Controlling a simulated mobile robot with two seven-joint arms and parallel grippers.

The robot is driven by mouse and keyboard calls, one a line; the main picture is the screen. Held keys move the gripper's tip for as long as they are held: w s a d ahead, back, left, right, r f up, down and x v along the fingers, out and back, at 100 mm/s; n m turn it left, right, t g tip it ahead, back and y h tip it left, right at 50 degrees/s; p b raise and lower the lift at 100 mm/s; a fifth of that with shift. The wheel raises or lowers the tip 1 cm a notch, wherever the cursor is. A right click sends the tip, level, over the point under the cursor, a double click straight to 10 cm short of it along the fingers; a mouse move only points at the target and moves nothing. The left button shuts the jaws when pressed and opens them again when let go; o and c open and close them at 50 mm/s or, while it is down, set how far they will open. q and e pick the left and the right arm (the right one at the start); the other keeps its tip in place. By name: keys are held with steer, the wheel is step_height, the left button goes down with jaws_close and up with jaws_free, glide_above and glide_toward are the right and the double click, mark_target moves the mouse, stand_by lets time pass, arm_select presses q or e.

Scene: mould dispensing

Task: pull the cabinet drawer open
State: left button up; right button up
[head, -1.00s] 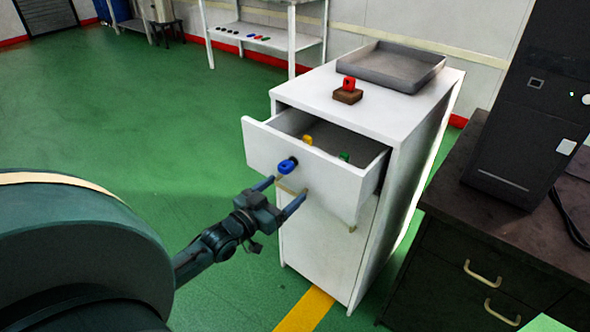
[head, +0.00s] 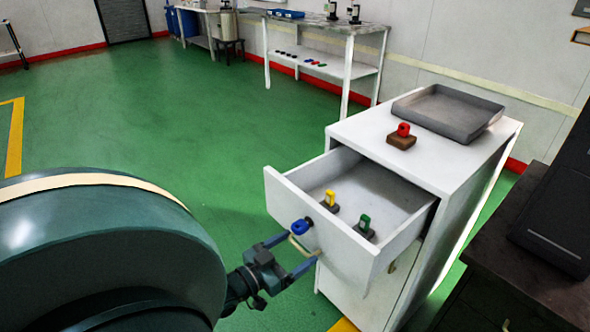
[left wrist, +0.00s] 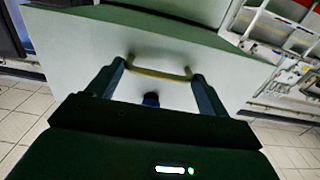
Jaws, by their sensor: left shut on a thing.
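The white cabinet (head: 400,160) stands right of centre in the head view. Its top drawer (head: 318,232) is pulled well out, and its inside shows. A yellow-handled piece (head: 330,199) and a green-handled piece (head: 364,224) stand upright in it. A blue piece (head: 300,227) sticks out of the drawer front, beside the brass-coloured handle (head: 298,246). My left gripper (head: 296,257) is at that handle, its fingers at the two ends of the bar. In the left wrist view the handle (left wrist: 158,74) spans between the fingers. My right gripper is not in view.
A red piece on a brown block (head: 402,138) and a grey tray (head: 447,112) sit on the cabinet top. A dark desk (head: 510,270) with a black computer tower (head: 555,220) stands at the right. Green floor is clear left of the cabinet.

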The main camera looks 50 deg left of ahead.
arm_select(q)
steer(key=o, duration=1)
steer(key=shift+s, duration=0.1)
steer(key=s+a, duration=0.1)
steer(key=s, duration=1.2)
